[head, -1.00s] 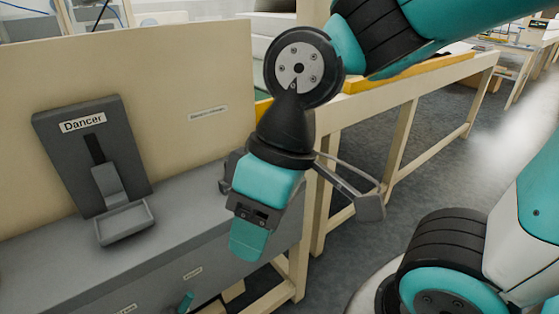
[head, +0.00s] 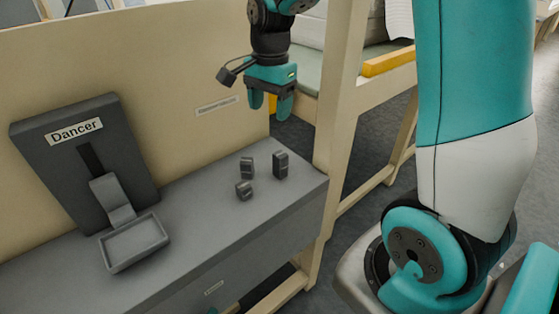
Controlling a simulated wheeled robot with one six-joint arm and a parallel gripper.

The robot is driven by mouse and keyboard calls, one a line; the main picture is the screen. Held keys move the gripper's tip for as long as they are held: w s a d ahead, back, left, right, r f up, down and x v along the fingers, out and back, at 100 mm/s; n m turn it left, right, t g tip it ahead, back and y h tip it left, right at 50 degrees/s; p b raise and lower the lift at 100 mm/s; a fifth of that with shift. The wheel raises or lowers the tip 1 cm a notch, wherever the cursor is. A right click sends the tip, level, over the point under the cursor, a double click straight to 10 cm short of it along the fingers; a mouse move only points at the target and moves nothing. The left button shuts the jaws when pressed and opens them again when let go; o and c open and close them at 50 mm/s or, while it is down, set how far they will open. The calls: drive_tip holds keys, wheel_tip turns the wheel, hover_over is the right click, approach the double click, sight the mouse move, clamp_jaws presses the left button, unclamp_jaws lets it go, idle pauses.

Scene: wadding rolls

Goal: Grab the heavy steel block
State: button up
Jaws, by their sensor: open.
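Three small dark grey blocks stand close together on the right part of the grey bench top. The right block (head: 280,164) looks the tallest, the back left block (head: 247,167) is smaller, and the front left block (head: 244,190) is the lowest. I cannot tell from the picture which one is the heavy steel block; the right one is the largest. My gripper (head: 270,107) points down, open and empty, above and behind the blocks in the picture. Its teal fingers are clear of all of them.
A dark grey stand labelled "Dancer" (head: 85,165) with a shallow tray (head: 135,243) is at the left of the bench (head: 210,215). A beige panel (head: 150,70) rises behind. A wooden post (head: 338,100) stands close to my gripper's right. Bench between tray and blocks is clear.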

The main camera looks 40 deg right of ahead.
sight(280, 154)
drive_tip(key=d+f+m, duration=0.1)
drive_tip(key=f, duration=0.3)
drive_tip(key=w+d+f+m, duration=0.1)
drive_tip(key=f, duration=0.3)
drive_tip(key=d+f, duration=0.1)
drive_tip(key=f, duration=0.3)
drive_tip(key=shift+w+f+m, duration=0.15)
drive_tip(key=shift+m, duration=0.25)
drive_tip(key=f, duration=0.3)
drive_tip(key=d+f, duration=0.1)
drive_tip(key=f, duration=0.1)
drive_tip(key=shift+f, duration=0.35)
clamp_jaws()
